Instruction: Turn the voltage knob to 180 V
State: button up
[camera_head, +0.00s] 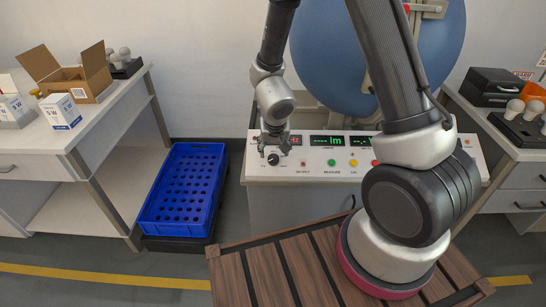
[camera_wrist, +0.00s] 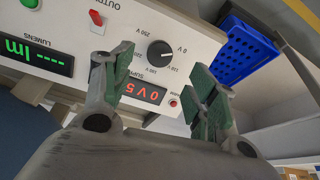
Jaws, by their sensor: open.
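The voltage knob (camera_wrist: 161,54) is round and black on the white panel of the test bench. It has a printed scale around it, with 0 V and 250 V among the marks. A light mark on it seems to point towards 0 V, but it is too small to be sure. The knob also shows in the head view (camera_head: 273,159), at the panel's left end. My gripper (camera_wrist: 165,76) is open and empty, with its green-padded fingers on either side of the knob in the picture. In the head view my gripper (camera_head: 274,143) is just above the knob; contact cannot be told.
A red-lit display (camera_wrist: 143,91) beside the knob is partly hidden by a finger. A red switch (camera_wrist: 96,18) and a green lumens display (camera_wrist: 38,52) are on the same panel. A blue crate (camera_head: 185,190) stands left of the bench. A large blue sphere (camera_head: 325,60) stands behind.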

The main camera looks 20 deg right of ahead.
aim_at(274, 159)
jog(key=shift+n, duration=0.3)
jog(key=x, duration=0.7)
jog(key=shift+w+f, duration=0.25)
jog(key=shift+f, duration=0.1)
jog(key=c, duration=1)
jog(key=shift+c, duration=0.2)
